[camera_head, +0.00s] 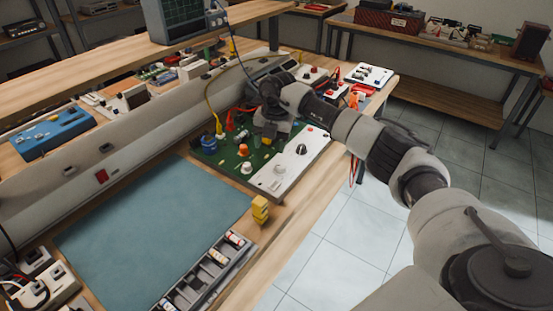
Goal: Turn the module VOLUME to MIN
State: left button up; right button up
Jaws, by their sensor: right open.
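The module is a green circuit board (228,158) with a white panel (291,172) along its right side, lying on the workbench. The white panel carries a black knob (301,149) and a pale knob (279,169). The green part carries an orange knob (244,150), a white knob (247,168) and a blue part (208,142). No label is legible, so I cannot tell which knob is VOLUME or where it points. My right gripper (268,138) is open above the far part of the module, pointing down. My arm hides some of the module's far end. My left gripper is out of view.
A blue-grey mat (155,225) lies left of the module. Yellow blocks (260,209) and a grey tray (205,275) stand near the bench's front edge. Yellow and red cables rise behind the module. A shelf with an oscilloscope (181,18) overhangs the back.

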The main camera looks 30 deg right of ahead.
aim_at(281, 165)
jog(key=shift+m+g+h, duration=0.3)
jog(key=shift+m+h, duration=0.1)
jog(key=shift+h, duration=0.2)
jog(key=d+f, duration=0.1)
jog(key=f, duration=0.2)
jog(key=d+f+p, duration=0.1)
jog(key=f, duration=0.2)
jog(key=d+f, duration=0.1)
jog(key=f, duration=0.2)
jog(key=shift+s+d+f, duration=0.1)
jog(key=shift+s, duration=0.1)
jog(key=c, duration=0.9)
